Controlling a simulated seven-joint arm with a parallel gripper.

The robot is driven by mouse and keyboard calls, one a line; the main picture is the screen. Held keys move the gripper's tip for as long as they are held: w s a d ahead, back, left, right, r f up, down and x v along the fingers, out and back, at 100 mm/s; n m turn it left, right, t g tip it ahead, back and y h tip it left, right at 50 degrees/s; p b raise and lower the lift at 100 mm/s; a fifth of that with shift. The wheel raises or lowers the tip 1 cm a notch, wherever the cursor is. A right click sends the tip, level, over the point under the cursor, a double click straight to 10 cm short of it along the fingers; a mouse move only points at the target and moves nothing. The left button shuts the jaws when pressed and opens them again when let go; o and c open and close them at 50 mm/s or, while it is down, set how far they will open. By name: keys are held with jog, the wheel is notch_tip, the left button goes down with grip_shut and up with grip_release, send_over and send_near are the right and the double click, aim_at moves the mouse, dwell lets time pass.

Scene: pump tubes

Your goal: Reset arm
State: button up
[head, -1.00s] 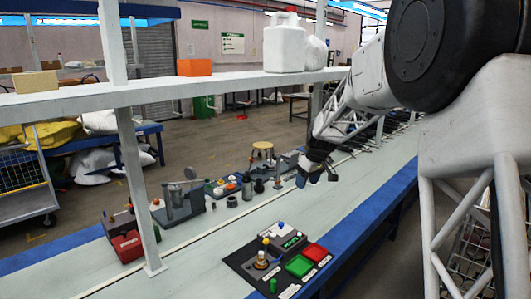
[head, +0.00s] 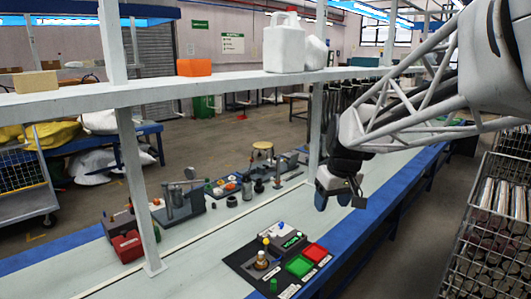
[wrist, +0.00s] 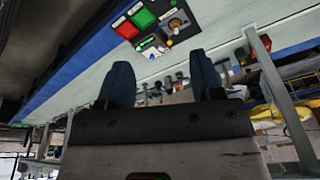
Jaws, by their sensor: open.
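My gripper (head: 338,199) hangs above the right part of the long bench (head: 200,260) in the head view, clear of its surface. In the wrist view its two blue fingers (wrist: 160,82) stand wide apart with nothing between them. A black station board (head: 250,264) lies on the bench to the left of my gripper.
A shelf (head: 160,94) on white posts runs above the bench, carrying a white jug (head: 284,45) and an orange box (head: 194,67). Fixtures (head: 182,200) and a red box (head: 127,246) stand along the bench's far side. Wire racks of metal tubes (head: 495,200) stand at the right.

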jog(key=s+d+f+m, duration=0.1)
jog(key=s+f+m, duration=0.1)
jog(key=s, duration=1.2)
jog(key=s+d+f+m+h, duration=0.1)
jog(key=s+f+m, duration=0.1)
jog(key=s, duration=1.2)
jog(key=shift+f, duration=0.65)
